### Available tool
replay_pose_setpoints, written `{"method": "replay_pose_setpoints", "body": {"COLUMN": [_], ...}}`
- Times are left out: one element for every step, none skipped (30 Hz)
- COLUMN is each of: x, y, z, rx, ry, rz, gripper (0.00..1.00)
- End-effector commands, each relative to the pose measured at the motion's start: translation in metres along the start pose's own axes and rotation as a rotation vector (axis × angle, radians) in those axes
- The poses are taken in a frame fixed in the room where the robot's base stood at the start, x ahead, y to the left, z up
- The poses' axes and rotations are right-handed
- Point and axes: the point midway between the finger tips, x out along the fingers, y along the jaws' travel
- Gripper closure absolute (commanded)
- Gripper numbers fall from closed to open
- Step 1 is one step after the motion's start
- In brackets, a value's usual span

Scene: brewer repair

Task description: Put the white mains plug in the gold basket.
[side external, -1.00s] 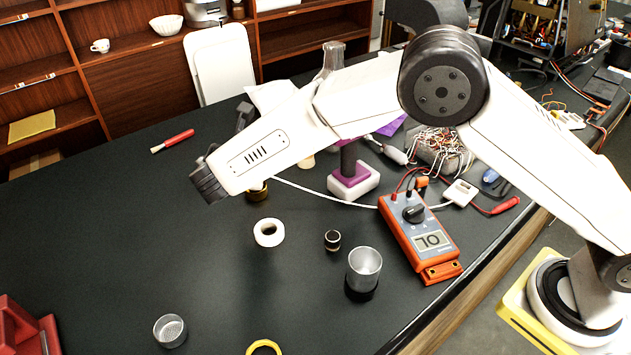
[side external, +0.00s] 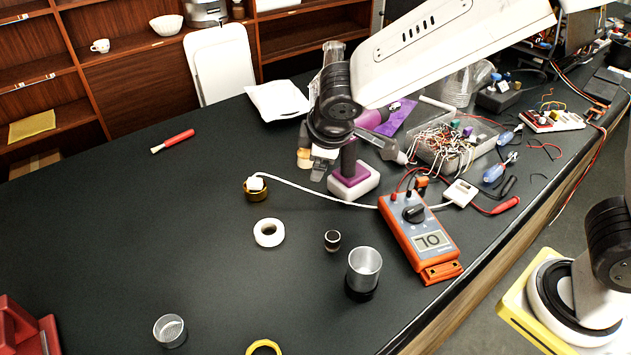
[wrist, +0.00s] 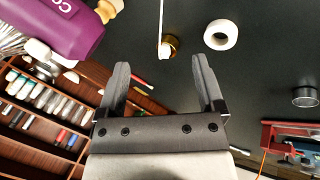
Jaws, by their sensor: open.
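The white mains plug (side external: 256,183) sits in the mouth of the small gold basket (side external: 255,195), its top showing above the rim. A white cord runs from it to the right, towards the multimeter. In the wrist view the plug (wrist: 166,42) and the gold basket (wrist: 175,47) show beyond my fingers, with the cord running up out of the frame. My gripper (wrist: 162,68) is open, with nothing between its fingers. In the side view it is back by the purple-and-white stand, apart from the plug and basket; its fingers are partly hard to make out there.
A purple-and-white stand (side external: 353,184) and an orange multimeter (side external: 420,238) are to the right of the basket. A white tape roll (side external: 269,232), a small dark ring (side external: 332,240) and a metal cup (side external: 364,268) stand in front. The left of the bench is mostly clear.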

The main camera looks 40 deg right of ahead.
Motion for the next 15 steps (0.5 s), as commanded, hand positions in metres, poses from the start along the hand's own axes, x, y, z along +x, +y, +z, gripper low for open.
{"method": "replay_pose_setpoints", "body": {"x": [0.004,0.006,0.010,0.012,0.014,0.017,0.019,0.020,0.022,0.023,0.024,0.025,0.026,0.026,0.026], "y": [0.003,0.003,0.003,0.003,0.003,0.002,0.001,0.000,-0.002,-0.004,-0.005,-0.008,-0.010,-0.012,-0.014], "z": [0.021,0.032,0.047,0.059,0.070,0.086,0.098,0.109,0.124,0.135,0.144,0.157,0.165,0.172,0.181], "rx": [0.074,0.115,0.168,0.209,0.251,0.307,0.349,0.392,0.451,0.493,0.534,0.586,0.624,0.658,0.697], "ry": [-0.017,-0.023,-0.036,-0.044,-0.054,-0.065,-0.074,-0.082,-0.092,-0.099,-0.105,-0.113,-0.118,-0.122,-0.128], "rz": [-0.032,-0.050,-0.075,-0.092,-0.108,-0.129,-0.145,-0.159,-0.176,-0.187,-0.197,-0.208,-0.215,-0.221,-0.228], "gripper": [0.13,0.13,0.13,0.13,0.13,0.13,0.13,0.13,0.13,0.13,0.13,0.13,0.13,0.13,0.13]}}
